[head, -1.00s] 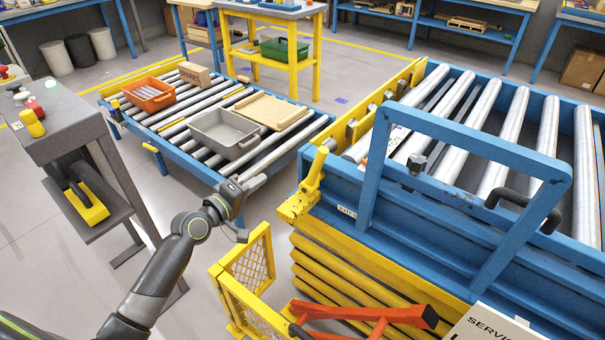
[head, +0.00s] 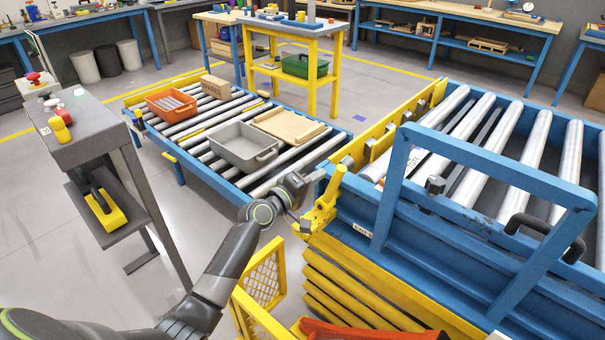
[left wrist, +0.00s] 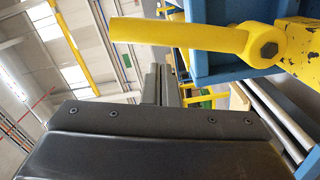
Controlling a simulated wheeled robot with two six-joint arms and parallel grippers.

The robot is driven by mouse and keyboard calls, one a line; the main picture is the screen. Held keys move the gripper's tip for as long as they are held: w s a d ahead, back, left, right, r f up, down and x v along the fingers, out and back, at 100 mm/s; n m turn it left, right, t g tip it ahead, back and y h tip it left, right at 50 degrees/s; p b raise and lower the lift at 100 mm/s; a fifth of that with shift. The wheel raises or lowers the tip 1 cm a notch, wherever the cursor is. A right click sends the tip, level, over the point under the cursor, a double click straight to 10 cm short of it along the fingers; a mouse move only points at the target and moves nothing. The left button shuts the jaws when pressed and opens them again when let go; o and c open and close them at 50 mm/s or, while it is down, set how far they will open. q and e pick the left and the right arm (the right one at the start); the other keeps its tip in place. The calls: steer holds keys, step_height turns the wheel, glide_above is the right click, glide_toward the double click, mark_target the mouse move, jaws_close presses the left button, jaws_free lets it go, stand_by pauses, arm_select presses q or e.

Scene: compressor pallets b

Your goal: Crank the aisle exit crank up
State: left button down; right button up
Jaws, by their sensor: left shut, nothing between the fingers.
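The yellow aisle exit crank (head: 325,202) stands tilted at the near left corner of the blue roller lift table, its free end up. In the left wrist view the crank's round yellow arm (left wrist: 180,32) runs across the top to a dark pivot bolt at the right. My left gripper (head: 314,178) is shut and empty, just left of the crank's upper part. In the left wrist view its dark fingers (left wrist: 165,85) lie below the crank arm; I cannot tell whether they touch it. My right gripper is not in view.
The blue lift table (head: 470,215) carries an upright blue frame (head: 390,190). A roller conveyor behind holds an orange bin (head: 171,104), a grey bin (head: 243,148) and a wooden tray (head: 290,126). A yellow mesh guard (head: 265,280) stands below my left arm. A grey stand (head: 90,135) is at left.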

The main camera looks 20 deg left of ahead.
arm_select(q)
steer(key=shift+s+d+f, duration=0.1)
steer(key=shift+d+f, duration=0.15)
steer(key=shift+d, duration=0.3)
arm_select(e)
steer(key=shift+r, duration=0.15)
